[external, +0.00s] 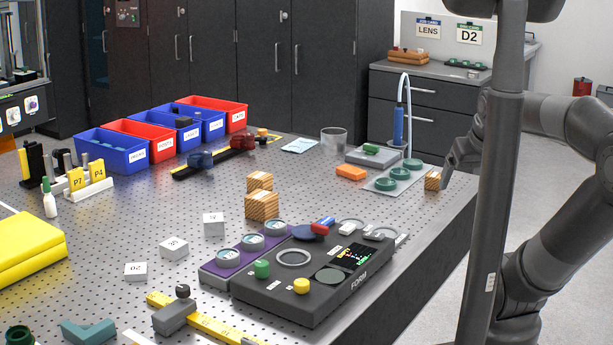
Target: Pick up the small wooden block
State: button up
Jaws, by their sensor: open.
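A small wooden block (432,181) sits near the right edge of the perforated table, beside the grey-green tray. My gripper (446,178) is open and low at that edge, right by this block. A finger overlaps the block's right side in the picture; I cannot tell whether it touches or whether the other finger is behind the block. Two more wooden blocks stand near the table's middle: a smaller one (259,181) and a larger one (262,206) just in front of it.
The grey-green tray (384,185) with several green discs lies left of my gripper, with an orange block (351,172) beyond it. A blue tool on a stand (398,125) rises behind. A dark instrument box (300,280) fills the front right. Red and blue bins (110,155) stand at the back left.

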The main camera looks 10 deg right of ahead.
jog(key=c, duration=0.5)
jog(key=m+g+h, duration=0.2)
jog(key=m+h, duration=0.1)
jog(key=m, duration=0.5)
send_over(434, 175)
jog(key=s+a, duration=0.3)
notch_tip(434, 175, down, 8)
jog(key=x, duration=0.5)
jog(key=shift+w+f, duration=0.15)
jog(key=shift+w, duration=0.05)
jog(key=shift+d+x, duration=0.15)
jog(key=shift+x, duration=1.15)
jog(key=shift+d+x, duration=0.15)
jog(key=shift+x, duration=1.2)
